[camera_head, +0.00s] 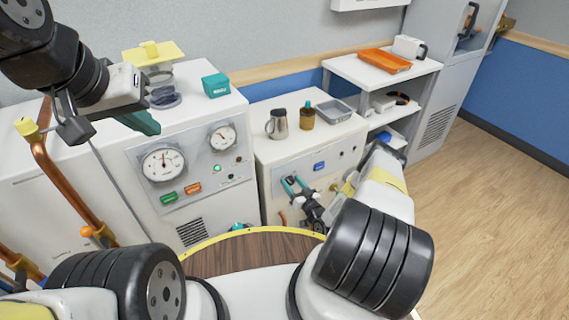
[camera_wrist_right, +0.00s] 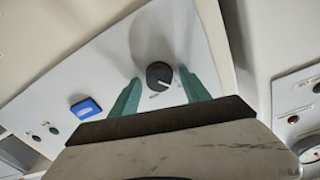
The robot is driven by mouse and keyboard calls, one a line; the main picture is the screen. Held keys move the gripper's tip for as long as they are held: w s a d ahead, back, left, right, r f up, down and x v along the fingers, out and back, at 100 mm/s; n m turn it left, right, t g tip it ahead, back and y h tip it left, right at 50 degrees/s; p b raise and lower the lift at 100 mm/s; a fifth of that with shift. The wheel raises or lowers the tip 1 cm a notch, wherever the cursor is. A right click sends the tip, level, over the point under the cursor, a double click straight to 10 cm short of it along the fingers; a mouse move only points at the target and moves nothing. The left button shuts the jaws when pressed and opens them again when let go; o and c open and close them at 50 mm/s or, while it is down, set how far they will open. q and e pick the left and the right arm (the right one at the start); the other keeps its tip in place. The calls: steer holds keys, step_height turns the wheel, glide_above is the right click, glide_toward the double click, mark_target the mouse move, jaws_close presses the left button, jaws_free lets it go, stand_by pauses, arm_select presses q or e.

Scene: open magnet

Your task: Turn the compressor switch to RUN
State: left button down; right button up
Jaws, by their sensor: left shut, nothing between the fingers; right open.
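The compressor switch is a round black knob (camera_wrist_right: 158,75) with a white pointer mark, on a pale front panel (camera_wrist_right: 100,75). Its pointer aims to the lower right in the right wrist view, and the lettering by it is too small to read. My right gripper (camera_wrist_right: 161,78) is open, its teal fingers on either side of the knob. I cannot tell whether they touch it. In the head view my right gripper (camera_head: 294,184) is at the front of the right white cabinet (camera_head: 278,155), and the knob is hidden. My left gripper (camera_head: 143,123) is shut and empty, above the left cabinet.
A metal mug (camera_head: 278,124), an amber bottle (camera_head: 307,117) and a grey tray (camera_head: 334,111) stand on the cabinet. The left cabinet (camera_head: 110,140) carries gauges. Copper pipes (camera_head: 62,178) stand at the left.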

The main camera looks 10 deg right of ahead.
jaws_close()
steer(key=shift+m, duration=0.3)
steer(key=m, duration=0.3)
steer(key=shift+d, duration=0.1)
steer(key=m, duration=0.4)
steer(key=shift+d, duration=0.1)
steer(key=m, duration=0.4)
steer(key=shift+f+g+y, duration=0.15)
steer(key=shift+g+y, duration=0.15)
steer(key=shift+f+m, duration=0.1)
steer(key=shift+m, duration=1.8)
